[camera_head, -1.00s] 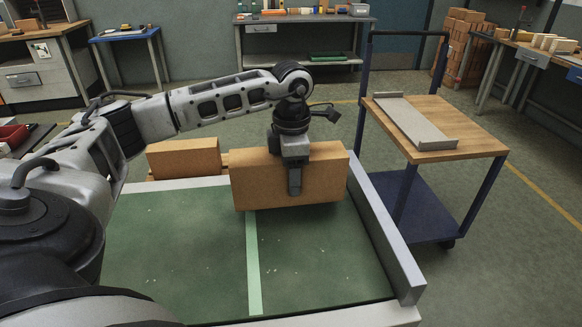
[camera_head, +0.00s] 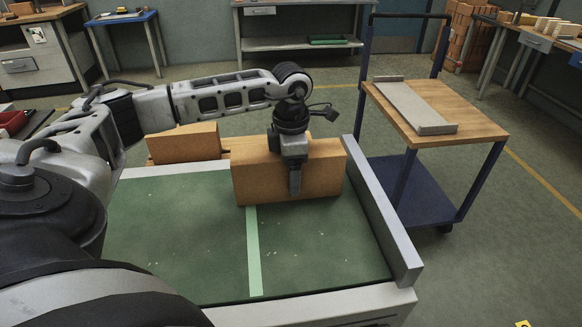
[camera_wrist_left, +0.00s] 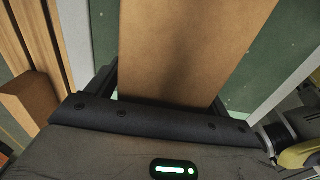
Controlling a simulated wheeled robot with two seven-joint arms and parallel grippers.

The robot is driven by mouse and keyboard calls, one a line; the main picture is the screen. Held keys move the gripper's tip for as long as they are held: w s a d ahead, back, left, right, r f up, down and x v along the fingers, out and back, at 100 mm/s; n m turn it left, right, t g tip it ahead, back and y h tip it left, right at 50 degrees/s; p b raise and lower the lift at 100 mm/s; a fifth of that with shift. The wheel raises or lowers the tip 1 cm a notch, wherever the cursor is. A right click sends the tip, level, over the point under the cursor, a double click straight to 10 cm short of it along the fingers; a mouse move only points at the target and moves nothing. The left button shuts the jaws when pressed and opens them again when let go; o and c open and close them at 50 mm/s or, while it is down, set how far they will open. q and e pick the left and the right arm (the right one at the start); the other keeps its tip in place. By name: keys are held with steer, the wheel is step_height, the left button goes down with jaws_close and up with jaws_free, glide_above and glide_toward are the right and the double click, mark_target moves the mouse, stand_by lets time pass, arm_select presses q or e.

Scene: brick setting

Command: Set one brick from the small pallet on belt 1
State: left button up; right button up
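My left gripper (camera_head: 295,182) is shut on a tan brick (camera_head: 262,178). It holds the brick lengthwise across the far part of the green belt (camera_head: 180,235). The brick's underside is at or just above the belt; I cannot tell whether it touches. In the left wrist view the brick (camera_wrist_left: 190,45) lies between the fingers with green belt beside it. A second tan brick (camera_head: 184,144) lies on the wooden pallet (camera_head: 225,155) behind the belt, partly hidden by my arm. The pallet's slats (camera_wrist_left: 32,35) also show in the left wrist view. My right gripper is not in view.
A grey side rail (camera_head: 385,220) borders the belt on the right. A blue cart (camera_head: 470,130) with a wooden top stands beyond it, carrying a grey tray-like piece (camera_head: 412,105). The near part of the belt is clear. Workbenches stand along the back.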

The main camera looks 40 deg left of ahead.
arm_select(q)
step_height(320, 180, up, 12)
steer(key=shift+r+b, duration=0.2)
steer(key=shift+b, duration=0.15)
stand_by(0.6)
